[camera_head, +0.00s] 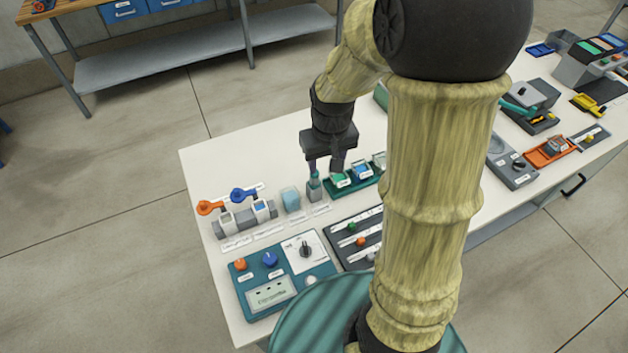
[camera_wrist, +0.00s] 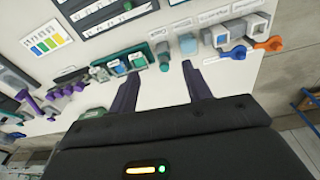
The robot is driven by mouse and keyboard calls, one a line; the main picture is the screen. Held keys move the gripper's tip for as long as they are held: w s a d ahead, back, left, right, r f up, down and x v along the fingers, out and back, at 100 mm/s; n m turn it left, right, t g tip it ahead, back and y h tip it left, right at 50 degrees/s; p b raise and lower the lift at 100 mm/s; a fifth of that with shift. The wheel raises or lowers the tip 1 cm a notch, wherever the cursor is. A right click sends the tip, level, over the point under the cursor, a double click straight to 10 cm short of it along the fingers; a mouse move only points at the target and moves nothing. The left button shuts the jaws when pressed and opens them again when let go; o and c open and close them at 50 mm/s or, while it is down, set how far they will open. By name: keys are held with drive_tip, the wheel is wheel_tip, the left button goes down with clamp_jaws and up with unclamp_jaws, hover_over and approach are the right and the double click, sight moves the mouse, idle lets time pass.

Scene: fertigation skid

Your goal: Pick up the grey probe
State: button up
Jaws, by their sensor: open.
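A small upright grey piece with a green-teal top (camera_head: 314,189), which looks like the grey probe in a holder, stands on the white bench beside the green rack. It also shows in the wrist view (camera_wrist: 165,58), where probe and holder cannot be told apart clearly. My gripper (camera_head: 325,168) points down just above it and slightly to its right in the head view. In the wrist view my gripper (camera_wrist: 160,72) has its two dark fingers spread, with the piece beyond the tips and in the gap between them. Nothing is held.
The green rack (camera_head: 367,183) with small coloured-lidded containers stands close on the right. A pale blue block (camera_head: 290,199) and valves with orange (camera_head: 209,207) and blue (camera_head: 243,195) handles stand on the left. A teal control panel (camera_head: 280,277) lies in front. Bench beyond the row is clear.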

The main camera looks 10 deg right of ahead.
drive_tip(key=n+g+p, duration=0.1)
drive_tip(key=g, duration=0.1)
hover_over(314, 177)
drive_tip(key=w, duration=0.1)
wheel_tip(314, 177, down, 2)
drive_tip(key=shift+w+d+f, duration=0.1)
drive_tip(key=shift+d+f, duration=0.1)
drive_tip(key=shift+d, duration=0.2)
wheel_tip(314, 177, down, 12)
drive_tip(key=p, duration=0.3)
drive_tip(key=shift+f, duration=0.1)
drive_tip(key=shift+a+f+p, duration=0.2)
drive_tip(key=shift+f+p, duration=0.95)
drive_tip(key=shift+f, duration=1.45)
